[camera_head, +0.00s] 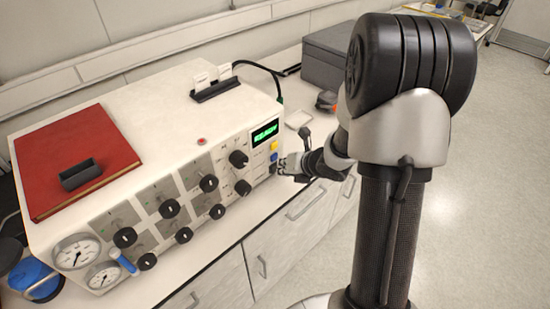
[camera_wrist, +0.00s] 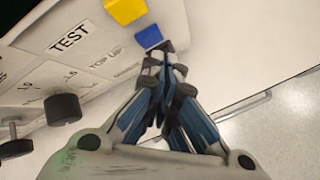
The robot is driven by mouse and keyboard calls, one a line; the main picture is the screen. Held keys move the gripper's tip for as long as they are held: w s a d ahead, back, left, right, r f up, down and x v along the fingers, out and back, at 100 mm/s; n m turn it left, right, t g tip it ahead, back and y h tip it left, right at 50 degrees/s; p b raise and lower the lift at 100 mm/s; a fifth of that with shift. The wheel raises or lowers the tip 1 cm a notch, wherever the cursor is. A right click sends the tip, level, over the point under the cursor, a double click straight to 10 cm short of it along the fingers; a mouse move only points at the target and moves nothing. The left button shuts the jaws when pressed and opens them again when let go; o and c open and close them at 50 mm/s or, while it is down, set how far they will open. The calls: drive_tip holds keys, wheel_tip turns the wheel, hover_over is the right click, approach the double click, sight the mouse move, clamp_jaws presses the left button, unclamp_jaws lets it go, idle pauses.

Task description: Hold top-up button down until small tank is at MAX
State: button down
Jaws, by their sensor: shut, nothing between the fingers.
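The blue button (camera_wrist: 149,37) in the wrist view lines up with the printed words TOP UP on the white front panel. It also shows in the head view (camera_head: 274,157). My gripper (camera_wrist: 157,57) is shut and empty, its fingertips just below the blue button in the wrist view. I cannot tell whether they touch the panel or the button. In the head view my gripper (camera_head: 284,166) is at the right end of the machine's front. The fingertips hide the panel right below the blue button. I cannot make out a small tank or a MAX mark.
A yellow button (camera_head: 274,145) labelled TEST sits above the blue one. A green-lit display (camera_head: 265,133) seems to read READY. Several black knobs (camera_head: 239,159) and two gauges (camera_head: 76,251) are on the panel. A red book (camera_head: 75,150) lies on top. Open floor is to the right.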

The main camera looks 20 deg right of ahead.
drive_tip(key=shift+w, duration=0.1)
idle(0.3)
drive_tip(key=shift+w+a, duration=0.2)
drive_tip(key=shift+w, duration=0.1)
drive_tip(key=shift+w+a, duration=0.15)
drive_tip(key=shift+w, duration=0.3)
idle(1.9)
idle(2.6)
drive_tip(key=shift+s+d+b, duration=0.3)
drive_tip(key=shift+s+b, duration=0.25)
drive_tip(key=shift+s, duration=0.3)
drive_tip(key=shift+s+d+b, duration=0.15)
drive_tip(key=shift+s+d, duration=0.15)
drive_tip(key=shift+s, duration=0.5)
drive_tip(key=shift+s+d+b, duration=0.15)
drive_tip(key=shift+s+d, duration=0.1)
drive_tip(key=shift+s, duration=0.5)
drive_tip(key=shift+s+d+b, duration=0.15)
drive_tip(key=shift+s+d, duration=0.15)
drive_tip(key=shift+s, duration=0.5)
